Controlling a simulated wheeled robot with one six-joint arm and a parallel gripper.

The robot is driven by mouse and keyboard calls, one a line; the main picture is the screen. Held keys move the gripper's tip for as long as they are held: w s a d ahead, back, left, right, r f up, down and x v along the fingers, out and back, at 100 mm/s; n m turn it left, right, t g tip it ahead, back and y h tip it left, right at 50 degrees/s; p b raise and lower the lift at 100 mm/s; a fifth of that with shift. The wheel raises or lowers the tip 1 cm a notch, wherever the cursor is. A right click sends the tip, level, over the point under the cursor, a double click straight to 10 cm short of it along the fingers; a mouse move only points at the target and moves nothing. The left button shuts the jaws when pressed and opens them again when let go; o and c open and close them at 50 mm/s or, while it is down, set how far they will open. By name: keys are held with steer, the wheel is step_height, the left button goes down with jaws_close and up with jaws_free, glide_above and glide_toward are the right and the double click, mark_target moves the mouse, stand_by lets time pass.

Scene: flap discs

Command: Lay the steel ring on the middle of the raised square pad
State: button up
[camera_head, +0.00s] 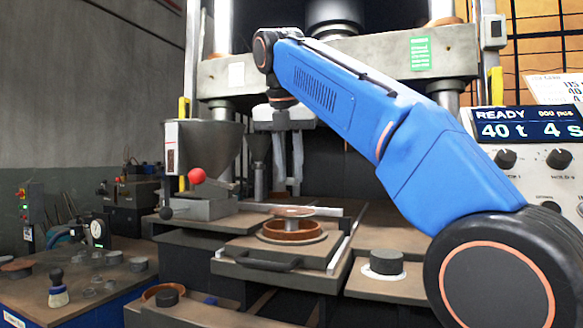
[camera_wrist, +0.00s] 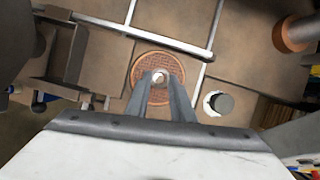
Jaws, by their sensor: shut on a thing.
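My gripper (camera_wrist: 160,75) points down over the press in the wrist view, its two fingers close together. A small pale metallic piece (camera_wrist: 159,78), seemingly the steel ring, sits between the fingertips; its shape is too small to make out. In the wrist view a reddish mesh disc (camera_wrist: 144,65) lies behind the fingertips. The mould rests on a raised squarish plate (camera_head: 240,247) with a front handle. I cannot tell surely whether this is the pad.
A black cylinder (camera_head: 386,262) on a white base stands right of the plate. A hopper (camera_head: 210,148) and a red-knobbed lever (camera_head: 197,177) stand left. A metal bar (camera_head: 300,208) runs behind the mould. Small parts crowd the left bench (camera_head: 105,290).

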steer(key=shift+f, duration=2.5)
steer(key=shift+f, duration=0.55)
steer(key=o, duration=1.1)
